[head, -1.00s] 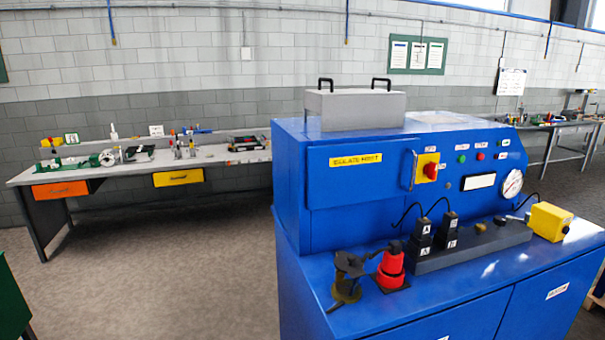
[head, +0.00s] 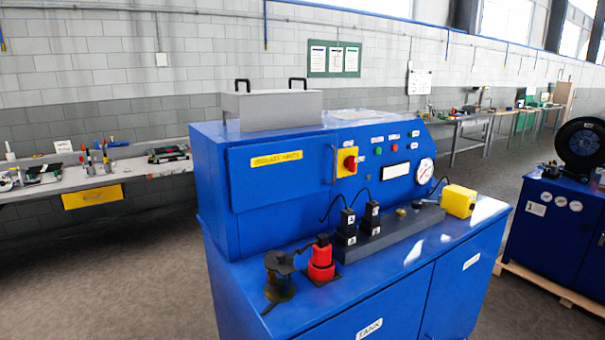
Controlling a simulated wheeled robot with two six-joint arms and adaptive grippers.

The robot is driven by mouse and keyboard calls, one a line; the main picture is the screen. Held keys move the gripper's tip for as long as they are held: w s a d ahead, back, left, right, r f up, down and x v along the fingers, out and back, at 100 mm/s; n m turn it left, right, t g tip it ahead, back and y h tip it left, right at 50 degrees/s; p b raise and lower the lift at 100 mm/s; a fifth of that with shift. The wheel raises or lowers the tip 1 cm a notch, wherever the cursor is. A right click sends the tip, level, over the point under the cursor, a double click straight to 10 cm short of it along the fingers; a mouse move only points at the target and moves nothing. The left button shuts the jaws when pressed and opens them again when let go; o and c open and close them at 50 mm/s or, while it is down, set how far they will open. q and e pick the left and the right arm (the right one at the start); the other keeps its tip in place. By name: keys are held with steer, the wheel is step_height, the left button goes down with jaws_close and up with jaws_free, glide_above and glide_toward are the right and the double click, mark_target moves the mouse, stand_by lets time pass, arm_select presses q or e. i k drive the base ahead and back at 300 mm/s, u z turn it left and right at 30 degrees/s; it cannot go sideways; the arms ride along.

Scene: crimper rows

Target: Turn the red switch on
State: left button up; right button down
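The red switch (head: 350,162) is a rotary knob on a yellow plate. It sits on the upright front panel of the blue machine (head: 270,215), right of a door with a yellow label and a handle. The knob is small here, and I cannot tell its position for certain. Neither of my grippers shows in the head view.
On the machine's ledge stand a dark fitting (head: 279,278), a red fitting (head: 321,262), black valve blocks on a grey bar (head: 400,232) and a yellow box (head: 459,201). A second blue machine (head: 550,225) stands right. Grey floor lies left.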

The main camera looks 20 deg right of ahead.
mark_target(350, 163)
steer(key=k, duration=0.3)
steer(key=z, duration=0.85)
steer(key=i, duration=0.25)
steer(key=u, duration=0.1)
